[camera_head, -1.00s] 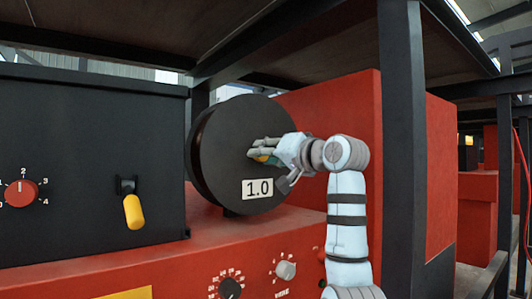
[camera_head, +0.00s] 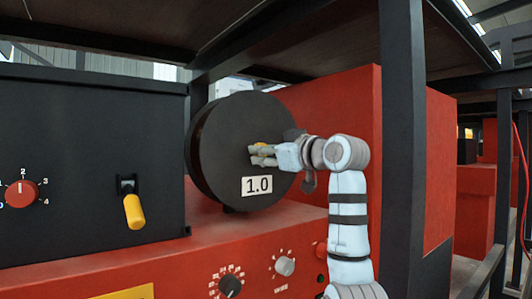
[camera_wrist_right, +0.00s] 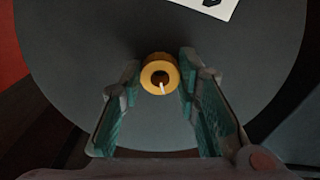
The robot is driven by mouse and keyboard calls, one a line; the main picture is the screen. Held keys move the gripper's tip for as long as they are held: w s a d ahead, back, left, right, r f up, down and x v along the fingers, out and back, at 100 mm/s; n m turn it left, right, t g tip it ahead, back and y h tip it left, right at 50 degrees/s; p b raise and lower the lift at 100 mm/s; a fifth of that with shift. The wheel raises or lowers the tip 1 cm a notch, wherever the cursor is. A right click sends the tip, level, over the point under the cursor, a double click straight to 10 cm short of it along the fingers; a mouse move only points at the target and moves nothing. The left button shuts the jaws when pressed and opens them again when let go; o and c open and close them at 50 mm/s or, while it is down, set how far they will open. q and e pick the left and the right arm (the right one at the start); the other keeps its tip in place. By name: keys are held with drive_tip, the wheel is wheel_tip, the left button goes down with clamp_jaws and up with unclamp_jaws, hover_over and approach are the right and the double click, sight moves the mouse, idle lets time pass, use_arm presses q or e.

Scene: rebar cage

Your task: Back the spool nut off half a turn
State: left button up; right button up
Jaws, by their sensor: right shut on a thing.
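The spool (camera_head: 215,165) is a large dark disc with a white "1.0" label, standing on the red machine. The spool nut (camera_wrist_right: 150,60) is a yellow ring at its centre with a dark hole and a white mark pointing down in the right wrist view. In the head view the nut is mostly hidden by the fingers. My right gripper (camera_head: 258,154) reaches in from the right and is shut on the nut, one finger on each side; the fingers also show in the right wrist view (camera_wrist_right: 160,80). My left gripper is in neither view.
A black box with a red dial (camera_head: 22,193) and a yellow-handled lever (camera_head: 134,210) stands left of the spool. Knobs (camera_head: 230,286) sit on the red front below. A dark post (camera_head: 403,130) rises close to the right of my right arm.

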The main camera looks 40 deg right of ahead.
drive_tip(key=n, duration=1.4)
drive_tip(key=r+n, duration=0.1)
drive_tip(key=n, duration=0.7)
drive_tip(key=shift+d, duration=0.1)
idle(0.4)
drive_tip(key=o, duration=0.9)
drive_tip(key=shift+o, duration=1.3)
drive_tip(key=shift+w+f, duration=0.2)
